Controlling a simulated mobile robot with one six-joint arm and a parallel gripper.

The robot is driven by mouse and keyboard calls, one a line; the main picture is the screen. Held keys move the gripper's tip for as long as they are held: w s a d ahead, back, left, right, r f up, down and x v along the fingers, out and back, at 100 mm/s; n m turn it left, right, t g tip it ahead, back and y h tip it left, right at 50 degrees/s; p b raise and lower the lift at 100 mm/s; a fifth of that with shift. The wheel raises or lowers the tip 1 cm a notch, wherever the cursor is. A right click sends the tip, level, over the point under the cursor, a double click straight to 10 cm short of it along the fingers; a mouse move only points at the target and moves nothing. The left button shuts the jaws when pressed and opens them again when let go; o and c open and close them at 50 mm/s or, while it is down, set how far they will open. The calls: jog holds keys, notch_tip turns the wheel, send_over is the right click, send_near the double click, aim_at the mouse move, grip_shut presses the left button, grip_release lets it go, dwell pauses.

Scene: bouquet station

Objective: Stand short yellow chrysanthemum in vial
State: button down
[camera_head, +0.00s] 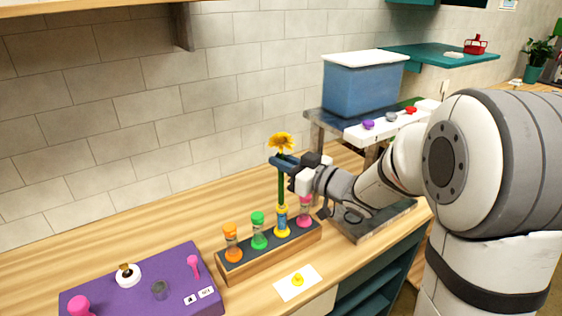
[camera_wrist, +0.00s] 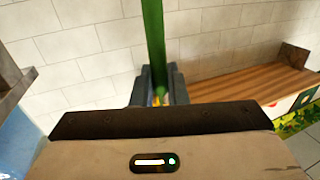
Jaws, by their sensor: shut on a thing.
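The yellow chrysanthemum (camera_head: 281,142) stands upright on a thick green stem (camera_head: 281,190). My gripper (camera_head: 283,165) is shut on the stem just below the bloom; the stem also shows between the jaws in the wrist view (camera_wrist: 153,40). The stem's lower end meets the mouth of the yellow-ringed vial (camera_head: 282,222); I cannot tell how deep it sits inside. This vial stands in a wooden rack (camera_head: 262,262) between the green vial (camera_head: 259,232) and the pink vial (camera_head: 304,212). An orange vial (camera_head: 232,243) is at the left end.
A white card (camera_head: 297,284) with a yellow flower mark lies in front of the rack. A blue bin (camera_head: 360,85) stands behind my arm. The counter behind the rack is clear.

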jog(key=shift+s+d+f, duration=0.1)
jog(key=shift+f, duration=0.1)
jog(key=shift+f+b, duration=2.35)
jog(key=shift+f, duration=0.15)
dwell(1.1)
jog(key=c, duration=1.3)
grip_release()
jog(key=shift+c, duration=0.2)
jog(key=shift+o, duration=0.3)
jog(key=o, duration=0.5)
jog(key=shift+p+v, duration=0.35)
jog(key=shift+v, duration=4.1)
